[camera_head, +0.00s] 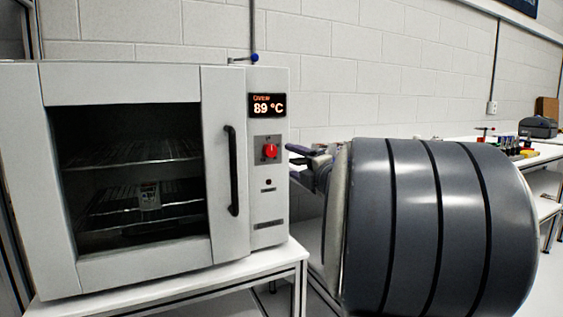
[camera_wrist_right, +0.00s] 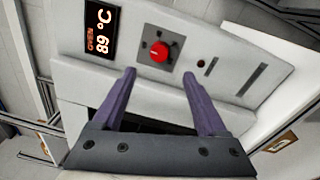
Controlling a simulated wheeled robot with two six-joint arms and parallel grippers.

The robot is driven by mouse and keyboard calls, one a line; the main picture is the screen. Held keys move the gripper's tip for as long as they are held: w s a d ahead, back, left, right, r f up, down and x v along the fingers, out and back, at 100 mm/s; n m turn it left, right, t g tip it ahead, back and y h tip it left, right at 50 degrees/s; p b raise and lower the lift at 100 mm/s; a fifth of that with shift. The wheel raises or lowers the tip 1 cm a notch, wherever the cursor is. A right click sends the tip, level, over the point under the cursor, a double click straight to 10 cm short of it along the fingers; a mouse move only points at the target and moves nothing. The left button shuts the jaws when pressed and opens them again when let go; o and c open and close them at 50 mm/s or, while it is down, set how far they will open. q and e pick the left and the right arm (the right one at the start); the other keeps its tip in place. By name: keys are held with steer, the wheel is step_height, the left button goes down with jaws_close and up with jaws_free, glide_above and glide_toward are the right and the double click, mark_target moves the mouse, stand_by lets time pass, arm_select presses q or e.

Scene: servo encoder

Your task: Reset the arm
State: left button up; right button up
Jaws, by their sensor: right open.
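My right gripper (camera_head: 293,164) is just right of the oven's control panel, with its arm behind it filling the right of the head view. In the right wrist view its two purple fingers (camera_wrist_right: 158,76) are spread apart with nothing held between them. They point toward the panel and its red knob (camera_wrist_right: 159,57). I cannot tell whether a fingertip touches the panel. The red knob also shows in the head view (camera_head: 270,151), below the display. My left gripper is not in view.
The white oven (camera_head: 223,75) stands on a white table (camera_head: 160,297), its door shut. Its display (camera_head: 267,106) reads 89 °C. A small device (camera_head: 149,196) sits on a rack inside. A bench (camera_head: 540,152) with several items stands at the far right.

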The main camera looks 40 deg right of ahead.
stand_by(0.3)
steer(key=w+a+f+m+g, duration=0.25)
steer(key=a+f+m, duration=0.3)
steer(key=f, duration=0.45)
steer(key=w+a+f+m+g, duration=0.1)
steer(key=a+f+m+g, duration=0.4)
steer(key=f, duration=0.4)
steer(key=s+a+f+m+g+y, duration=0.3)
steer(key=s+a+f+m+g, duration=0.5)
steer(key=s+a+f, duration=0.85)
steer(key=s+a+r+n+g+y, duration=0.1)
steer(key=s+a+r+n+g, duration=0.25)
steer(key=s+a+n, duration=0.65)
steer(key=s+a+r+m+p, duration=0.1)
steer(key=a+r+p, duration=0.1)
steer(key=r+p, duration=1.3)
steer(key=s+a+r+m+p, duration=0.1)
steer(key=a+r+p, duration=0.1)
steer(key=r+p, duration=1.4)
steer(key=shift+r+m+t, duration=0.35)
steer(key=shift+r+t, duration=0.05)
steer(key=shift+r, duration=0.15)
